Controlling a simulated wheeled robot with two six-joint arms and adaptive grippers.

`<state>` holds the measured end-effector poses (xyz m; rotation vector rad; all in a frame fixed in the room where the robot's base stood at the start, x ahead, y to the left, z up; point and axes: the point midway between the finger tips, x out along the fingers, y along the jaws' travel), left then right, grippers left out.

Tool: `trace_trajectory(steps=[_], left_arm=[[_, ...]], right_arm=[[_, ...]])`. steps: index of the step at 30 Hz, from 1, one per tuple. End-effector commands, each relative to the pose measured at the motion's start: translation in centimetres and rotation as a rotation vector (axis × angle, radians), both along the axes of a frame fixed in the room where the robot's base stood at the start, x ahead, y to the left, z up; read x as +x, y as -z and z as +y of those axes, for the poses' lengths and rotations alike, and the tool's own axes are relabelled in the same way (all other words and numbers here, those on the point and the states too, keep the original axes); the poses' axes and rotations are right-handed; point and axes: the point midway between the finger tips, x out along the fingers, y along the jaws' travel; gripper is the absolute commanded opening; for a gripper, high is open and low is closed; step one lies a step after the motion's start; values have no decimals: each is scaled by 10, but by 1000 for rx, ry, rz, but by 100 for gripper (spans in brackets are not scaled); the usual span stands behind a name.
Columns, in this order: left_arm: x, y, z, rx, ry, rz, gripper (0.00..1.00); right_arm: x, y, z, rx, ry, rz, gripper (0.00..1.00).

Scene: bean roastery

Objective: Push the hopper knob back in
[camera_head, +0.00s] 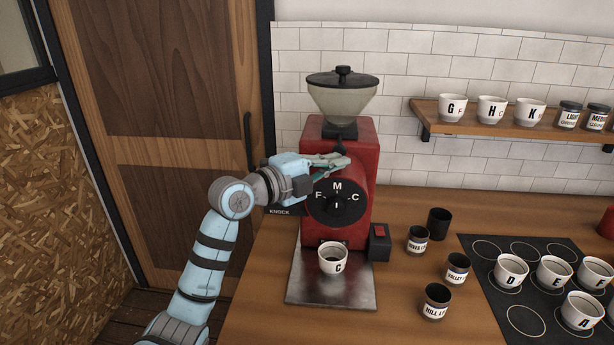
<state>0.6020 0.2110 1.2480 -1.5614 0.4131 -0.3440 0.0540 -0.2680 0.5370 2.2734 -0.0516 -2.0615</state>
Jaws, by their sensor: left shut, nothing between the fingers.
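The red grinder (361,184) stands on the wooden counter, with a smoky hopper (342,98) and dark lid on top. A small dark knob (339,149) shows on the upper front of the grinder, below the hopper neck, partly hidden by my fingers. My left gripper (345,160) is shut and empty, its fingertips at the upper front of the grinder, close to this knob. I cannot tell whether they touch it. Below is a black dial (337,204) marked F, M and C. My right gripper is not in view.
A white cup marked C (333,260) stands on the metal tray (312,291) under the grinder. A black box with a red switch (379,243) sits at its right. Dark canisters (435,301) and a cup mat (484,250) lie further right. A shelf (500,124) holds cups and jars.

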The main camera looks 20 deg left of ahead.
Motion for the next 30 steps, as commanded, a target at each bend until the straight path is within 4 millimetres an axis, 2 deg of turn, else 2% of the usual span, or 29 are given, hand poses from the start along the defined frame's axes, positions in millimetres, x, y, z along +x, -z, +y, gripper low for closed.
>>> trace_trajectory(steps=[3, 9, 15, 20, 30], left_arm=[[-17, -5, -10, 1, 4, -2, 0], [-61, 0, 16, 10, 0, -2, 0], [-92, -2, 34, 7, -2, -1, 0], [-103, -5, 37, 1, 3, -1, 0], [-103, -6, 38, -1, 3, -1, 0]], right_arm=[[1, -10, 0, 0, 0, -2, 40], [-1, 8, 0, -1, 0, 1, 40], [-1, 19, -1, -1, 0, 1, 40], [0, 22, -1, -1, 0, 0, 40], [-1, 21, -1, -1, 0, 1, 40]])
